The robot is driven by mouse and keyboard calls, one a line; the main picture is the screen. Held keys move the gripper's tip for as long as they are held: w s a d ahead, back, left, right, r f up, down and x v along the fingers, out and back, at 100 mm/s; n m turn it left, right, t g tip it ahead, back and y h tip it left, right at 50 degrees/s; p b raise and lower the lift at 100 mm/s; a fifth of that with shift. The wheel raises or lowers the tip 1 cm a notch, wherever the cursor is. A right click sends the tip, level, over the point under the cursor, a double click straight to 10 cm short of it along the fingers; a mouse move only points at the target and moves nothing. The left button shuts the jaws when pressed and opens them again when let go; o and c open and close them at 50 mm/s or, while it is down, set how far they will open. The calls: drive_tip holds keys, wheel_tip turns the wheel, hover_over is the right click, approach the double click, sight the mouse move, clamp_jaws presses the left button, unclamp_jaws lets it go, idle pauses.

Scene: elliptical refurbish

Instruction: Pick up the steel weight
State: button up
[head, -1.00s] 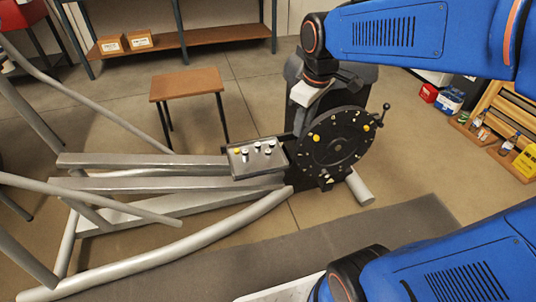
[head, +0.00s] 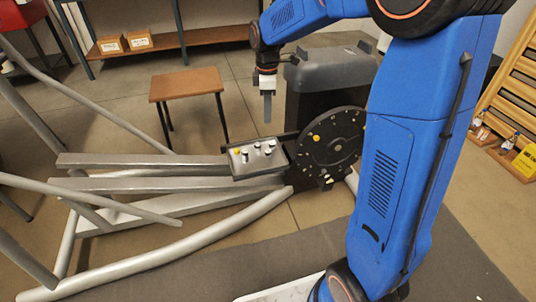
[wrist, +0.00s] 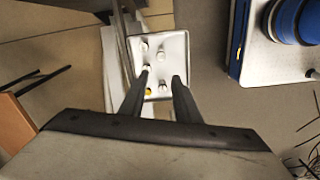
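A small pale tray (head: 280,165) sits on the grey machine frame and holds several small metallic pieces (head: 257,145) and a yellow one (head: 237,151). The steel weight is probably among the metallic pieces; I cannot tell which one it is. My gripper (head: 267,120) points down above the tray, apart from it. In the wrist view the tray (wrist: 181,45) lies beyond the two spread fingers of my gripper (wrist: 161,77). They are open with nothing between them. The fingers partly cover the tray's near part and overlap some pieces in that view.
A black disc (head: 335,145) and dark housing (head: 330,80) stand right of the tray. A wooden-topped stool (head: 187,84) is behind. Grey machine rails (head: 130,160) run left. Wooden shelves (head: 215,35) stand at the back. The floor between stool and housing is clear.

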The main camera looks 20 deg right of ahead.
hover_over(269, 150)
drive_tip(key=f, duration=1.1)
drive_tip(key=shift+a, duration=0.25)
drive_tip(key=shift+s+d+f, duration=0.1)
drive_tip(key=shift+d+f, duration=0.05)
drive_tip(key=shift+f, duration=2.8)
drive_tip(key=shift+c, duration=0.2)
clamp_jaws()
